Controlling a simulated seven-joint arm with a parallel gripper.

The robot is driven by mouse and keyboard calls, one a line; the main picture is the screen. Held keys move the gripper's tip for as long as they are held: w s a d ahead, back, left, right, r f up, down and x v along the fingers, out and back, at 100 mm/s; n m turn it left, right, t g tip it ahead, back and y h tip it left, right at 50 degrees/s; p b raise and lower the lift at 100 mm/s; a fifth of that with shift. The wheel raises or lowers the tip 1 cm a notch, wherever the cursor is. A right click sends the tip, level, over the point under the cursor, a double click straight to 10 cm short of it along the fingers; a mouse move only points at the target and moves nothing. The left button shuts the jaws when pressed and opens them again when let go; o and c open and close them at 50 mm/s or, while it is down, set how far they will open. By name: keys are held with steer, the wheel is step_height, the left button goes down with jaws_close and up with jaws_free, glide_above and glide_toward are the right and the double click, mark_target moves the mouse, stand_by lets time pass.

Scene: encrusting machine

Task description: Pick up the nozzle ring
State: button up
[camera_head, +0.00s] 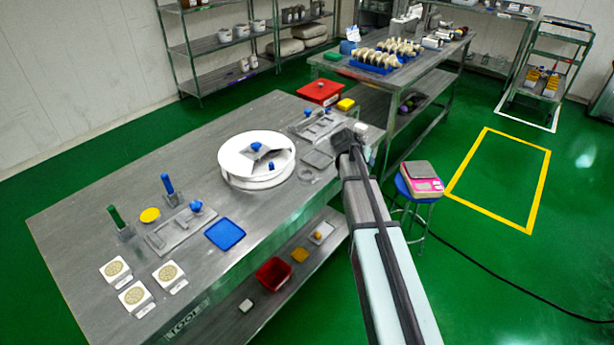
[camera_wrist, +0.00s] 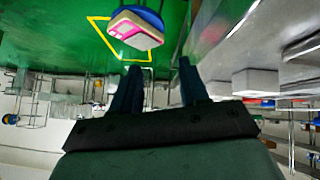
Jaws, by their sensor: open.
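A small flat grey ring (camera_head: 307,175), which looks like the nozzle ring, lies on the steel table just right of the round white drum (camera_head: 257,160). My gripper (camera_head: 347,140) is above the table's right part, beyond the ring and to its right in the head view. In the wrist view, the two dark fingers of my gripper (camera_wrist: 158,82) stand apart with nothing between them. I cannot make out the ring in the wrist view.
Grey plates and trays (camera_head: 318,128) lie near my gripper. A red box (camera_head: 320,92) and a yellow block (camera_head: 345,104) stand at the far end. A pink scale (camera_head: 424,184) sits on a blue stool beside the table.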

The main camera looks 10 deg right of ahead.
steer(key=s+a+r+m+g+y, duration=0.1)
steer(key=a+r+m+g+y, duration=0.2)
steer(key=a+r+m, duration=0.6)
step_height(320, 180, up, 4)
steer(key=m+g+y, duration=0.2)
steer(key=g+y, duration=0.1)
glide_above(307, 181)
steer(key=f, duration=0.7)
steer(key=shift+w+f, duration=0.4)
steer(key=shift+s+d+f, duration=0.1)
steer(key=shift+d+f, duration=0.05)
steer(key=shift+f, duration=2.45)
jaws_close()
